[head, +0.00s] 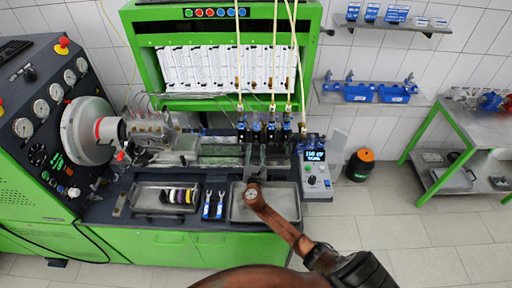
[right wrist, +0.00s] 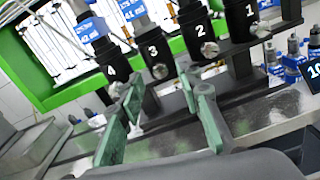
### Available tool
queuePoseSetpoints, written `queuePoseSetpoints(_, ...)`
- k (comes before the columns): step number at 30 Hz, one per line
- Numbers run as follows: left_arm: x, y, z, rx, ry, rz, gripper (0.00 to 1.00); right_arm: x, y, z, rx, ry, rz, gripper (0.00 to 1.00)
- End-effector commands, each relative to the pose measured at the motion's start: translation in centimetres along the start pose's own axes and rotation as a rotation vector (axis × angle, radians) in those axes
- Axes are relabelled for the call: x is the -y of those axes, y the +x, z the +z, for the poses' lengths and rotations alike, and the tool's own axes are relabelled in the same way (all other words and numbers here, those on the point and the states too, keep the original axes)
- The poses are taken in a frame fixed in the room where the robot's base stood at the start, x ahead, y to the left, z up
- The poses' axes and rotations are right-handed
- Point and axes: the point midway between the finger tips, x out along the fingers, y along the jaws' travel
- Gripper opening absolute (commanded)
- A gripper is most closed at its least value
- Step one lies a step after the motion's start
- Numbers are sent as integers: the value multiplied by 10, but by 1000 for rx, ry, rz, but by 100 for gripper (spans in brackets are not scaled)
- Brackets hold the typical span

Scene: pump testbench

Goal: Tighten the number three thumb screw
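The number three thumb screw (right wrist: 159,71) is a small silver knob on the front of the black holder marked 3 (right wrist: 153,52) in the right wrist view. My right gripper (right wrist: 161,88) is open, its two green fingers spread apart and empty. The screw shows just beyond the gap between the fingertips, with no visible contact. In the head view my right gripper (head: 255,162) is in front of the row of holders (head: 257,132); the screw is too small to make out there. My left gripper is not in view.
Neighbouring screws number four (right wrist: 117,90) and number two (right wrist: 209,49) stand close on either side, near the fingers. A metal tray (head: 286,203) lies below my right arm, and a tray with coloured rings (head: 150,196) is to its left. A control box (head: 317,178) stands at right.

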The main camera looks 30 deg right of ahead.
Motion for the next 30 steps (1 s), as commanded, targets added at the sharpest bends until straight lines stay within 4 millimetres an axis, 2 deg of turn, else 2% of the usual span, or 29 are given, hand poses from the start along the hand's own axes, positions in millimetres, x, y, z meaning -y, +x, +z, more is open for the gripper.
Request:
queuePoseSetpoints(6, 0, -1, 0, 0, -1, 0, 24, 0, 18, 0, -1, 1, 0, 32)
queuePoseSetpoints(14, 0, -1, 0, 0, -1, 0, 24, 0, 19, 0, -1, 2, 0, 32)
queuePoseSetpoints(28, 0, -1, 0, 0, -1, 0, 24, 0, 18, -1, -1, 3, 0, 1)
queuePoseSetpoints(30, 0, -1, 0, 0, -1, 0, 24, 0, 18, -1, -1, 3, 0, 0)
